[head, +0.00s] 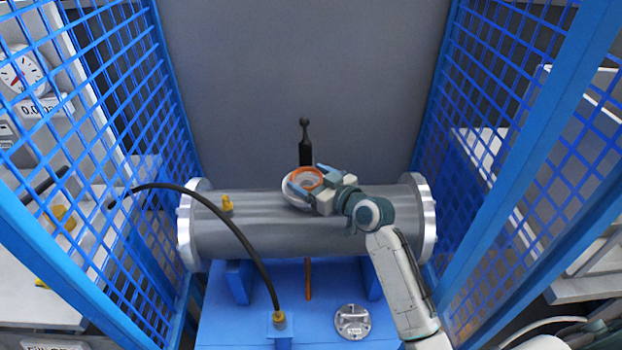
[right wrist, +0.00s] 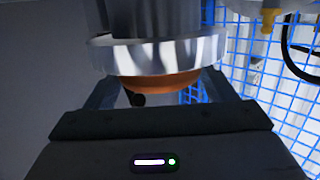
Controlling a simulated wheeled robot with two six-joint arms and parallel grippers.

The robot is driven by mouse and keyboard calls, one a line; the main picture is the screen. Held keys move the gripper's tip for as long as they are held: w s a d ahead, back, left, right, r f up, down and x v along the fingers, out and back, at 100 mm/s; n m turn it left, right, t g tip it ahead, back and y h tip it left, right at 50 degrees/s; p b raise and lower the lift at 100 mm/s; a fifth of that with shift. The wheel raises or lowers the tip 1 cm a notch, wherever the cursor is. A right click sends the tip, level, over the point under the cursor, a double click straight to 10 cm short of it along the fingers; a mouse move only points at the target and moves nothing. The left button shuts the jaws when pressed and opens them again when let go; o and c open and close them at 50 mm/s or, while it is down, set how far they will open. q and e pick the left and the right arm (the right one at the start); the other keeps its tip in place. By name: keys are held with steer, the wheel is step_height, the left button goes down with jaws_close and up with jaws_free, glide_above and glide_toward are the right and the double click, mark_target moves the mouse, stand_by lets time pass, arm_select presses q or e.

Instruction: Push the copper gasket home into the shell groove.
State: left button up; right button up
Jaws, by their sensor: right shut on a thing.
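The shell (head: 245,233) is a grey horizontal cylinder with a flange at each end. A short nozzle with a silver flange (head: 290,197) stands on its top; this flange shows large in the right wrist view (right wrist: 160,56). The copper gasket (head: 309,175) is an orange ring at the nozzle's mouth; in the right wrist view (right wrist: 160,82) it lies against the flange face. My right gripper (head: 311,180) is shut on the gasket, one finger on each side. The groove is hidden, so I cannot tell how deep the gasket sits. My left gripper is not in view.
Blue mesh panels (head: 110,90) stand on both sides. A black hose (head: 235,228) arches over the shell's left part, near a yellow fitting (head: 227,203). A dark upright rod (head: 305,140) stands behind the nozzle. A round metal cover (head: 352,321) lies on the blue base (head: 235,325).

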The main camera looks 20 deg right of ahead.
steer(key=shift+f+b, duration=0.65)
steer(key=shift+f, duration=0.15)
steer(key=o, duration=1.2)
steer(key=shift+d, duration=0.1)
steer(key=shift+c, duration=0.2)
steer(key=shift+f, duration=0.1)
steer(key=shift+f, duration=0.15)
